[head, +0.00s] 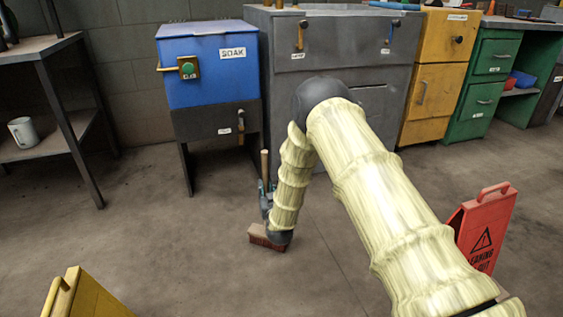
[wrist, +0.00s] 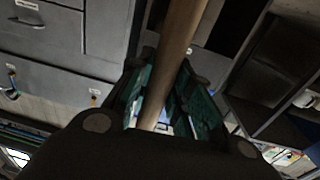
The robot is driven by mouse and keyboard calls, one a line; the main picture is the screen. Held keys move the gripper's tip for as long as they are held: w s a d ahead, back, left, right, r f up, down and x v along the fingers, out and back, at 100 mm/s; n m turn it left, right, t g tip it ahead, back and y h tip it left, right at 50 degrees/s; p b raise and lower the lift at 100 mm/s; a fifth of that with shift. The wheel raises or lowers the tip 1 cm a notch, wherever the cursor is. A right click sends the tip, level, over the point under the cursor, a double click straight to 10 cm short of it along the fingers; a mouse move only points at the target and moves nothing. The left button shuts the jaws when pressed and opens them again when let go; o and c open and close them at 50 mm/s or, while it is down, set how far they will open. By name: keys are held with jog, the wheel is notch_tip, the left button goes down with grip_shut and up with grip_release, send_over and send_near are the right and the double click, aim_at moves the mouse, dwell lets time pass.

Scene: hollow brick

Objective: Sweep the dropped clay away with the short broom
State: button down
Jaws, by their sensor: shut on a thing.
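The short broom shows in the head view as a reddish-brown broom head (head: 267,238) low at the floor, with a wooden handle (head: 264,165) standing roughly upright above it. My gripper (head: 265,192) is around the handle, partly hidden by my arm. In the wrist view the wooden handle (wrist: 174,60) runs between the green finger pads of my gripper (wrist: 165,95), which is shut on it. I cannot tell whether the bristles touch the floor. No dropped clay can be made out in either view.
A blue box marked SOAK (head: 205,70) stands on a dark stand behind the broom. A grey cabinet (head: 345,45) is beside it. A red cleaning sign (head: 482,230) stands at the right, a yellow object (head: 85,295) at the lower left. Open floor (head: 170,235) lies left of the broom.

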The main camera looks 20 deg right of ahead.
jog(key=a+r+p, duration=0.3)
jog(key=r+p, duration=0.3)
jog(key=r, duration=0.2)
jog(key=shift+a, duration=0.15)
dwell(0.4)
dwell(0.9)
